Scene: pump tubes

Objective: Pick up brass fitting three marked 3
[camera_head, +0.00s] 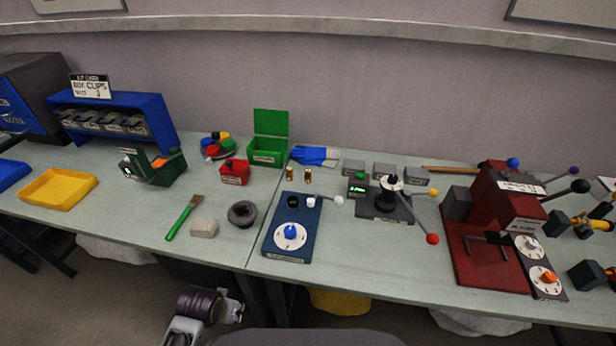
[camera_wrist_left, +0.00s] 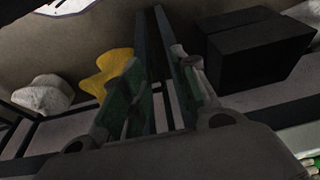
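Two small brass fittings stand upright side by side on the table behind the blue dial device, a left one (camera_head: 290,174) and a right one (camera_head: 307,176). Any number on them is too small to read, so I cannot tell which is marked 3. My left gripper (camera_head: 232,308) is low in front of the table's front edge, well away from the fittings. In the left wrist view the left gripper (camera_wrist_left: 158,85) has its two fingers apart with nothing between them. My right gripper is in neither view.
The blue dial device (camera_head: 275,241) stands in front of the fittings. A green open box (camera_head: 268,150), blue gloves (camera_head: 313,155) and a lever device (camera_head: 384,208) surround them. A dark red press (camera_head: 490,255) stands right. Below the table are a yellow sack (camera_wrist_left: 108,70) and black box (camera_wrist_left: 255,50).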

